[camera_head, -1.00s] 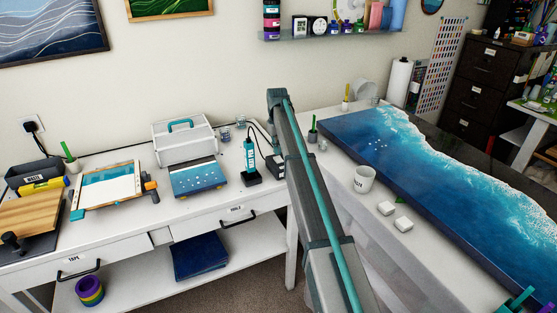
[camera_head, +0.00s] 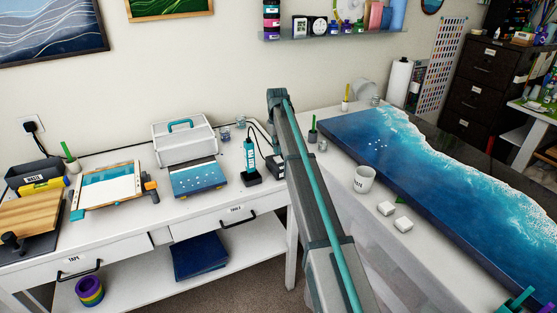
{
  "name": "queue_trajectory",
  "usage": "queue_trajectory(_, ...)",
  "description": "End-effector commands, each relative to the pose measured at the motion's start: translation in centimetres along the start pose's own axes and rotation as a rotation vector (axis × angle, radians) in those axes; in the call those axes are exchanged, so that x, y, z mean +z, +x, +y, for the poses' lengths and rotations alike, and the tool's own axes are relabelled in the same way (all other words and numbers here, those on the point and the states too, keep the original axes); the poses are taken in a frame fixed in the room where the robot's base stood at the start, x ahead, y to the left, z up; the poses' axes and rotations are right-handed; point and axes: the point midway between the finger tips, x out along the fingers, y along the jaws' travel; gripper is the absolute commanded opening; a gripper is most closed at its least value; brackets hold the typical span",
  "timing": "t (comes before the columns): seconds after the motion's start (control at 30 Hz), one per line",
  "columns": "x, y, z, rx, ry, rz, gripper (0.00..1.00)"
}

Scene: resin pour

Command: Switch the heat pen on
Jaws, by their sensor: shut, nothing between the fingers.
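The heat pen (camera_head: 249,155) is teal with a white label and stands upright in a black holder (camera_head: 252,178) on the white workbench. A dark cable runs behind it near a small black box (camera_head: 274,165) with a pale label, partly hidden by my arm. I cannot make out a switch or a lit lamp at this size. My arm rises across the middle, just right of the pen.
A white box with a teal handle (camera_head: 183,139) and a blue dotted panel (camera_head: 198,179) stand left of the pen. A blue resin slab (camera_head: 390,165), a white cup (camera_head: 364,179) and two white blocks are on the right table. Bench room before the pen is clear.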

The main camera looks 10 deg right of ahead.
Motion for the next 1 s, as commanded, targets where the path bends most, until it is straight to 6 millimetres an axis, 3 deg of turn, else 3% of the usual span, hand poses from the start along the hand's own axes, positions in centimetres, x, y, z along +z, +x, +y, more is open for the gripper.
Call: queue_trajectory(1.0, 0.0, 1.3, 0.0, 0.0, 0.0, 0.0, 0.0)
